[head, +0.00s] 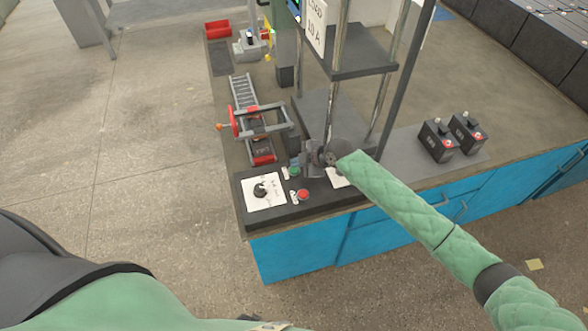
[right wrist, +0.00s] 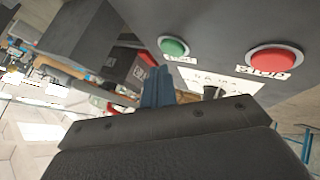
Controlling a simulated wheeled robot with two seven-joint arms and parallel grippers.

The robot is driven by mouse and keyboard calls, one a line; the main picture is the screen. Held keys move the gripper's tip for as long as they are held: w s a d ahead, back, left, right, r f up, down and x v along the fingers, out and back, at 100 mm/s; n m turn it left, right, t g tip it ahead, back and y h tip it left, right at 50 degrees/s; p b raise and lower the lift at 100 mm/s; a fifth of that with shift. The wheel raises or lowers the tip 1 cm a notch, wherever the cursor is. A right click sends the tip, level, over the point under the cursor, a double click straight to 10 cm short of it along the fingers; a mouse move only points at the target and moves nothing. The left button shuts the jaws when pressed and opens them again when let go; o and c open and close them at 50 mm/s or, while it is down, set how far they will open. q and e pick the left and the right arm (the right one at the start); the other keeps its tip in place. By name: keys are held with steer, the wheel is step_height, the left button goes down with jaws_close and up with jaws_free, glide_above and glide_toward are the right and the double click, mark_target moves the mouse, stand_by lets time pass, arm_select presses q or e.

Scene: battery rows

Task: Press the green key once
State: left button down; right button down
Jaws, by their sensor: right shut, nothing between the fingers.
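The green key (head: 294,172) is a small round button on the dark control panel (head: 325,196) at the near end of the bench. In the right wrist view the green key (right wrist: 173,47) shows whole, with a white label below it. My right gripper (head: 299,163) is shut and empty, right by the green key in the head view. In the right wrist view its blue-grey fingertips (right wrist: 157,85) are below and left of the key, with a gap in the picture. I cannot tell the exact distance. My left gripper is not in view.
A red button (head: 303,195) sits beside the green key, and a black knob (head: 260,190) on a white plate is to its left. Upright posts of a press frame (head: 362,62) stand behind. Two black batteries (head: 437,140) are to the right.

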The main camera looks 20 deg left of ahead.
mark_target(297, 171)
steer(key=shift+r+p, duration=1)
steer(key=shift+r, duration=1.3)
